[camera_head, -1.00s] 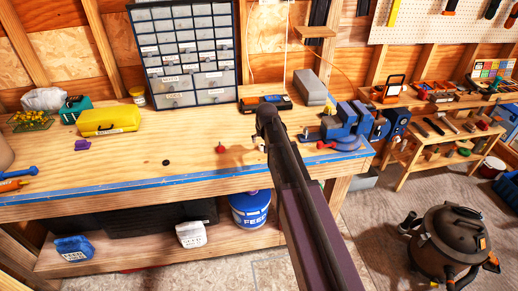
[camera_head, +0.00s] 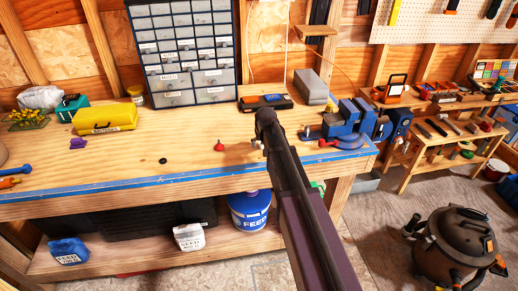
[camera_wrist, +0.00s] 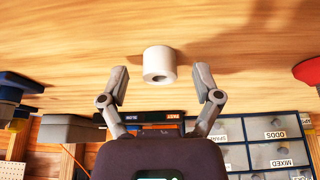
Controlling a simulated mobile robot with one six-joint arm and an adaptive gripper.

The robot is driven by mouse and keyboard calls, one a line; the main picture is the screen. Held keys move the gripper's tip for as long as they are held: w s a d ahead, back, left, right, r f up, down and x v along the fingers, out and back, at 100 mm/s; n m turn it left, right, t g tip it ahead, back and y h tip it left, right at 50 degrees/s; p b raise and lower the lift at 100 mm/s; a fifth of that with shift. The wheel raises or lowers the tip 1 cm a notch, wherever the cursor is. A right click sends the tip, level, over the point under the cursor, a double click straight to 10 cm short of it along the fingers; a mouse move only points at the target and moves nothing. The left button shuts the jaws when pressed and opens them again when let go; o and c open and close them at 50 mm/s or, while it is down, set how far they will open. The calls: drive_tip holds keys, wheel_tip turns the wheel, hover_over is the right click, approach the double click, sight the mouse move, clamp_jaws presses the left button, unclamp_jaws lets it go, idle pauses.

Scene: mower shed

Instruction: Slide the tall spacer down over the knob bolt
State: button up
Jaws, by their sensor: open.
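The tall spacer (camera_wrist: 158,62), a white cylinder with a dark hole in its visible end, stands on the wooden bench. In the wrist view, my gripper (camera_wrist: 160,80) is open, with one fingertip on either side of the spacer and visible gaps between. In the head view, my gripper (camera_head: 260,144) is low over the bench, and my arm hides much of this spot, so the spacer is hard to make out. The knob bolt, with a red knob (camera_head: 219,147) and a short stem pointing up, stands left of my gripper. Its red knob (camera_wrist: 307,72) is cut off at the right edge of the wrist view.
A blue vise (camera_head: 345,122) and a grey block (camera_head: 311,87) lie right of my gripper. A drawer cabinet (camera_head: 183,50) stands behind. A small black disc (camera_head: 163,161) and a purple piece (camera_head: 78,143) lie left. Bench space around the knob bolt is clear.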

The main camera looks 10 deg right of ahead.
idle(0.5)
drive_tip(key=c, duration=0.8)
drive_tip(key=shift+c, duration=0.2)
drive_tip(key=shift+r, duration=0.25)
wheel_tip(320, 180, up, 3)
drive_tip(key=p, duration=0.3)
drive_tip(key=shift+s+r+p, duration=0.2)
drive_tip(key=shift+r+p, duration=0.1)
drive_tip(key=shift+p, duration=0.25)
drive_tip(key=s+d, duration=0.3)
drive_tip(key=s, duration=0.4)
drive_tip(key=s+d, duration=0.3)
drive_tip(key=s, duration=0.4)
drive_tip(key=shift+s+r+p, duration=0.2)
drive_tip(key=shift+r+p, duration=0.25)
